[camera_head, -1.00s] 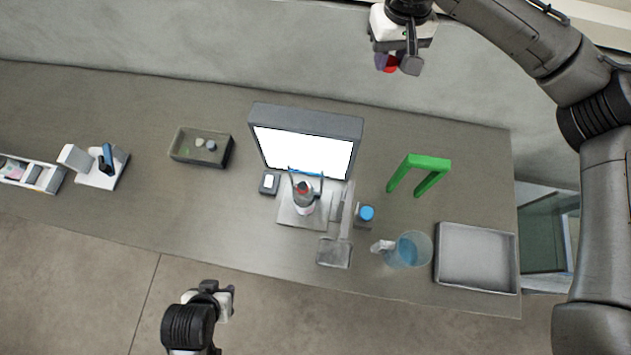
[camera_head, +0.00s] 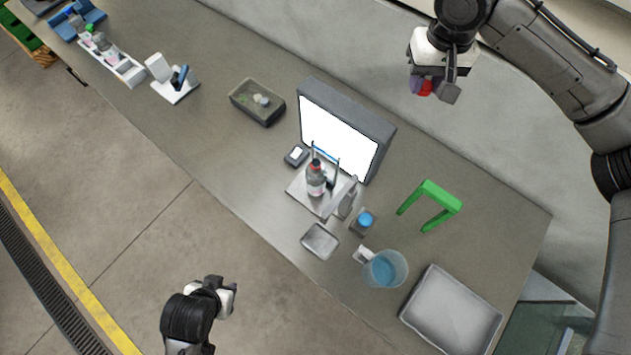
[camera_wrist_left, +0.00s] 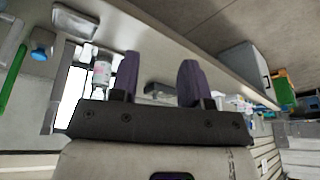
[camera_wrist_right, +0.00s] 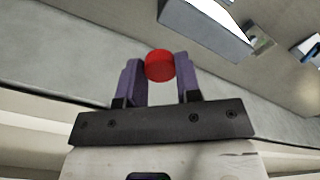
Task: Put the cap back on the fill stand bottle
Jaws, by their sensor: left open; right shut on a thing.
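The fill stand bottle (camera_head: 316,182) stands upright on the pale stand plate (camera_head: 301,192) in front of the lit panel; red shows near its top, too small to read clearly. It also shows in the left wrist view (camera_wrist_left: 103,70). My right gripper (camera_head: 428,88) is shut on a red cap (camera_wrist_right: 159,67), held between its fingertips in the right wrist view. It is high up, beyond the back of the table and away from the bottle. My left gripper (camera_head: 229,288) is open and empty, off the table's front edge.
The bright panel (camera_head: 339,130) stands right behind the bottle. To its right are a blue-topped item (camera_head: 365,220), a beaker of blue liquid (camera_head: 386,270), a green arch (camera_head: 430,200) and a grey tray (camera_head: 450,310). A dark bin (camera_head: 258,103) is to the left.

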